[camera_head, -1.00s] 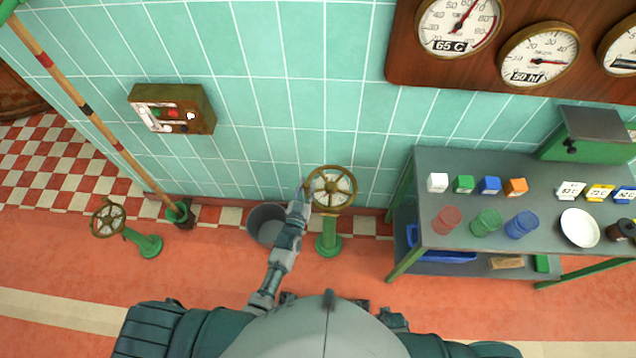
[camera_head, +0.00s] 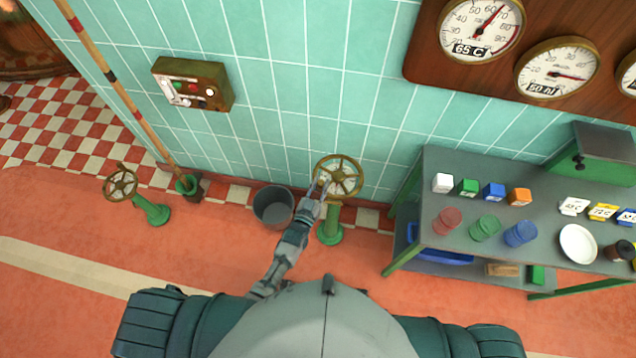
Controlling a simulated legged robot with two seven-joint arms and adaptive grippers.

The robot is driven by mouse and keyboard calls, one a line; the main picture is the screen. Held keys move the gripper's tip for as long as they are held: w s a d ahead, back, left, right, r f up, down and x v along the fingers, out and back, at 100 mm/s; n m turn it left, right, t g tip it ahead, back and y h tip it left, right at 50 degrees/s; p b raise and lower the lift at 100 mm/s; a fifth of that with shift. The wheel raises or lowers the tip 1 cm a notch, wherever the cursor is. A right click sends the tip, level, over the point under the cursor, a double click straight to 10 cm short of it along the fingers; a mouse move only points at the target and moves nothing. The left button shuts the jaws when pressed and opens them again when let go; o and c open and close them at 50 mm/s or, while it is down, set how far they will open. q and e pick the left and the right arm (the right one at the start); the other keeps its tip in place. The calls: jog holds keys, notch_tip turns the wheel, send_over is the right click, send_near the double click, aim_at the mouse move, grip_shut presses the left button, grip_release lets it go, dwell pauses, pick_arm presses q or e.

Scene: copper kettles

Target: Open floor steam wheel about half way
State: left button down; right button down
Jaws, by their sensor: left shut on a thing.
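A brass spoked wheel (camera_head: 345,163) on a green floor pedestal (camera_head: 330,230) stands in front of the tiled wall, near the middle of the view. My left gripper (camera_head: 323,183) is at the lower left part of this wheel's rim and is shut on it; the fingers are small and partly merged with the rim. A second brass wheel (camera_head: 121,183) on a green pedestal (camera_head: 153,209) stands at the left, apart from my arms. My right gripper does not show.
A grey bucket (camera_head: 273,206) stands just left of my left forearm. A metal table (camera_head: 432,180) with coloured blocks, cups and a plate is close on the right. A striped pole (camera_head: 112,77) leans at the left. A switch box (camera_head: 193,84) hangs on the wall.

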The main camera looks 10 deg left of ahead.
pick_arm(q)
jog(key=shift+s+d, duration=0.1)
jog(key=shift+d, duration=0.2)
jog(key=c, duration=0.9)
grip_release()
jog(key=v, duration=1.2)
